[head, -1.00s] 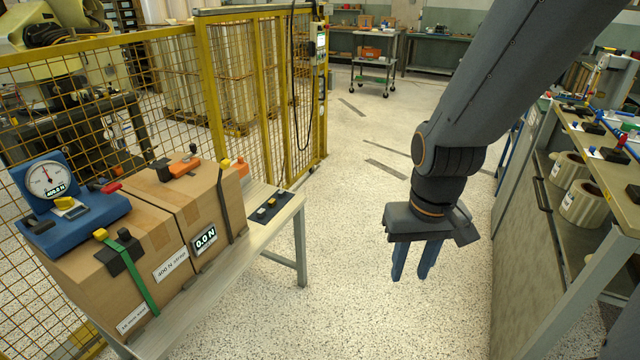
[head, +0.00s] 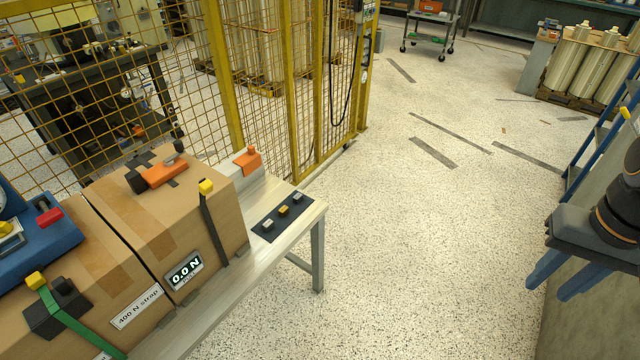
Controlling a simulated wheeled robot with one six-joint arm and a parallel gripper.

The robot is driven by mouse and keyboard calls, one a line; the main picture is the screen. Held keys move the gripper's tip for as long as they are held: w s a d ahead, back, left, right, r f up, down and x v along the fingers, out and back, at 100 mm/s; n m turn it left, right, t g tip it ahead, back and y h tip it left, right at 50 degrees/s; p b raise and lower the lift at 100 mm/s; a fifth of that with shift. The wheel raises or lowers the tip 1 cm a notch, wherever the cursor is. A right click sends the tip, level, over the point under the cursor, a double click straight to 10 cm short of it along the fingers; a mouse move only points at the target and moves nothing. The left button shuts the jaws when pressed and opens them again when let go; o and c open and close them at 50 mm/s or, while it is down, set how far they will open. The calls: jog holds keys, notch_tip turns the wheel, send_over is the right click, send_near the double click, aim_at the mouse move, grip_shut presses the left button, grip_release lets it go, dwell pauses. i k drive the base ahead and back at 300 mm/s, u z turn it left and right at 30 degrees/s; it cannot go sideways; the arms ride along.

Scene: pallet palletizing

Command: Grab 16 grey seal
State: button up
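A black mat (head: 259,229) lies on the right end of the metal bench. Three small seals stand on it in a row: a pale grey seal (head: 267,225) at the near left, a yellowish seal (head: 283,211) in the middle, and another grey seal (head: 298,197) at the far right. Any size marks are too small to read, so I cannot tell which grey one is the 16. My gripper (head: 549,288) is at the right edge, its blue fingers apart with nothing between them. It hangs far to the right of the bench, over the floor side.
Two cardboard boxes (head: 168,228) with a green strap (head: 80,322), a dark strap (head: 212,228) and a 0.0 N display (head: 184,271) stand on the bench (head: 240,283). An orange tool (head: 165,172) lies on top. Yellow fencing (head: 225,85) stands behind. Open floor lies between bench and gripper.

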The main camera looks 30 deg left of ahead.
aim_at(298, 198)
jog(key=u, duration=0.15)
jog(key=i, duration=0.7)
jog(key=u, duration=1.2)
jog(key=i, duration=0.7)
jog(key=u, duration=0.8)
